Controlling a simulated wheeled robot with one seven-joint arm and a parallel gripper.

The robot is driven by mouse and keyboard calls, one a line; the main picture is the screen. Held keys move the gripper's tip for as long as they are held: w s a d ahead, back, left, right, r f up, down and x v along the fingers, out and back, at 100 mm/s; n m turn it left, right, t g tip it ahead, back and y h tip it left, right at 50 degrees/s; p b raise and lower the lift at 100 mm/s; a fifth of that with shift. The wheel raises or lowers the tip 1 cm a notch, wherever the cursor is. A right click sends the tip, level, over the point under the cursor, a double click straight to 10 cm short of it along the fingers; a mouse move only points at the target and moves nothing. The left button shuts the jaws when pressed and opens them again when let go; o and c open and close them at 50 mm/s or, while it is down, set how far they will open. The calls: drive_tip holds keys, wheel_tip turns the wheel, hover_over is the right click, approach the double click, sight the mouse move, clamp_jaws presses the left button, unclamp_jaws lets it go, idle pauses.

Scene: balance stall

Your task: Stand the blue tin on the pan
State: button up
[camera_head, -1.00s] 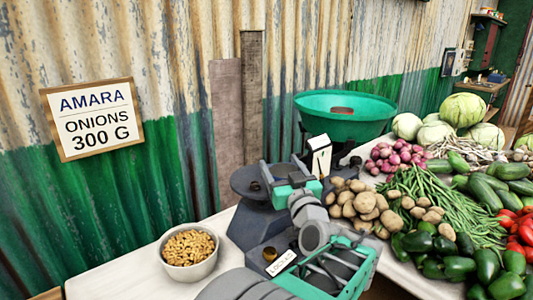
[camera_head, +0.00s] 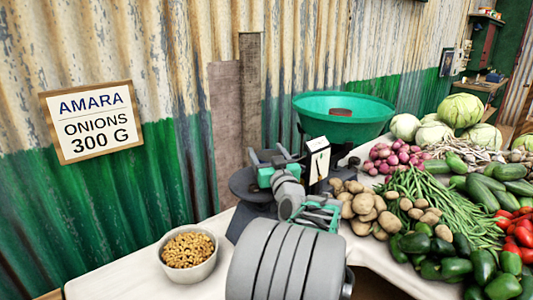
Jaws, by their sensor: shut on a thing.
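My gripper (camera_head: 269,155) is above and slightly right of the dark round plate (camera_head: 242,183) of the balance. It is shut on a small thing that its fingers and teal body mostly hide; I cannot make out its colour. I see no tin that is clearly blue. The large green pan (camera_head: 372,121) of the balance stands behind and to the right of my gripper, apart from it. A reddish-brown patch or thing (camera_head: 341,112) shows inside this pan; I cannot tell what it is. The white dial housing (camera_head: 318,158) stands between the plate and the pan.
A bowl of nuts (camera_head: 188,280) is at the front left of the pale counter (camera_head: 128,284). Potatoes (camera_head: 364,207), onions (camera_head: 392,156), green beans (camera_head: 425,200) and other vegetables crowd the right. My arm covers the balance's front.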

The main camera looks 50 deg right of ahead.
drive_tip(key=shift+f, duration=0.15)
drive_tip(key=o, duration=1.7)
drive_tip(key=b+v, duration=0.1)
drive_tip(key=v, duration=1.1)
